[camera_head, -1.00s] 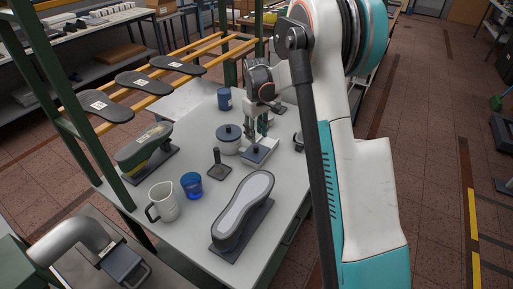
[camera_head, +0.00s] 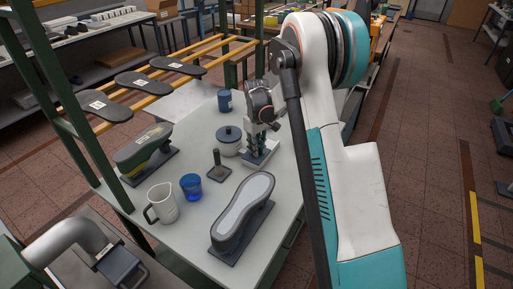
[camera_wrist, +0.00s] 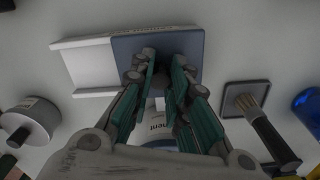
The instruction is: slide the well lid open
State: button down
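The well is a low whitish box (camera_wrist: 88,67) with a slate-blue sliding lid (camera_wrist: 188,42). In the wrist view the lid covers the right part, and a pale channel-like part extends left of it. The lid also shows in the head view (camera_head: 263,157), under my gripper. A small round knob (camera_wrist: 148,52) stands on the lid. My gripper (camera_wrist: 160,62) points down over the lid, its green-sided fingers apart with a gap between them. The fingertips are close around the knob; I cannot tell whether they touch it. Part of the lid is hidden behind the fingers.
A lidded pot (camera_head: 229,141) and a brush on a stand (camera_head: 218,168) are close to the well. A blue cup (camera_head: 191,186), white jug (camera_head: 163,203) and shoe last (camera_head: 243,212) stand nearer. Another last (camera_head: 146,152) is at left, a blue canister (camera_head: 225,100) behind.

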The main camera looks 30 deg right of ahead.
jog(key=w+d, duration=0.1)
jog(key=d, duration=0.1)
jog(key=w+d, duration=0.2)
jog(key=d, duration=0.1)
jog(key=w+d, duration=0.2)
jog(key=shift+d, duration=0.2)
jog(key=c, duration=1.5)
grip_release()
jog(key=shift+d, duration=0.15)
notch_tip(320, 180, up, 12)
